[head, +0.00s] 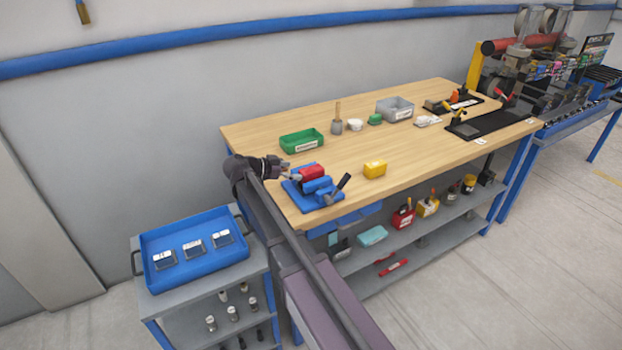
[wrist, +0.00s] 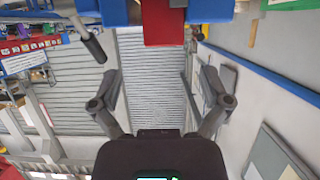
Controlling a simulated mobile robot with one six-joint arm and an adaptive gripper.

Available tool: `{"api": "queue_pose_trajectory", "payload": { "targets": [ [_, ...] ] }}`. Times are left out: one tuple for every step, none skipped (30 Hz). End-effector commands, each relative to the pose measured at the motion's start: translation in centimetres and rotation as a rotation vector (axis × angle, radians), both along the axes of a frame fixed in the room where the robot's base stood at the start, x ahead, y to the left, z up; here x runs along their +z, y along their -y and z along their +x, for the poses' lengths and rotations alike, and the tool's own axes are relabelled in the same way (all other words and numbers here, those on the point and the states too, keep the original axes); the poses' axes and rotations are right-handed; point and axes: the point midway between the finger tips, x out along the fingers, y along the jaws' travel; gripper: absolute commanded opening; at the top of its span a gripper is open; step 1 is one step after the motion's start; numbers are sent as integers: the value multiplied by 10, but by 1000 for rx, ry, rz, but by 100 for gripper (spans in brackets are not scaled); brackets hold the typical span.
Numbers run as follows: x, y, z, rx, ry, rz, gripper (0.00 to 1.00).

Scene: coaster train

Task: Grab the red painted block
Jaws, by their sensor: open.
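The red block (head: 311,172) sits at the blue fixture (head: 315,192) on the near left corner of the wooden workbench, in the head view. In the wrist view the red block (wrist: 165,24) shows at the top centre, beyond the fingertips, with blue parts of the fixture (wrist: 210,10) beside it. My gripper (head: 287,171) is just left of the red block in the head view. In the wrist view my gripper (wrist: 165,85) is open, with nothing between its fingers. Whether a fingertip touches the block cannot be told.
A black lever (head: 343,182) stands up at the fixture's right side. A yellow block (head: 374,169) lies to the right on the workbench (head: 430,155). A green bin (head: 302,141) stands behind. A cart with a blue tray (head: 165,283) is at the lower left.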

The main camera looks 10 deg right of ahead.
Motion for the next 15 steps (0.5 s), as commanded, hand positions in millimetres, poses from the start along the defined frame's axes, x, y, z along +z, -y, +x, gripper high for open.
{"api": "queue_pose_trajectory", "payload": {
  "targets": [
    [0, 0, 0, 0, 0, 0, 97],
    [0, 0, 0, 0, 0, 0, 97],
    [0, 0, 0, 0, 0, 0, 97],
    [0, 0, 0, 0, 0, 0, 97],
    [0, 0, 0, 0, 0, 0, 97],
    [0, 0, 0, 0, 0, 0, 97],
    [0, 0, 0, 0, 0, 0, 97],
    [0, 0, 0, 0, 0, 0, 97],
    [0, 0, 0, 0, 0, 0, 97],
    [0, 1, 0, 0, 0, 0, 97],
    [-1, 1, 1, 0, 0, 0, 97],
    [-2, 2, 1, 0, 0, 0, 97],
    [-2, 4, 2, 0, 0, 0, 97],
    [-3, 5, 3, 0, 0, 0, 97],
    [-5, 8, 4, 0, 0, 0, 97]
  ]
}}
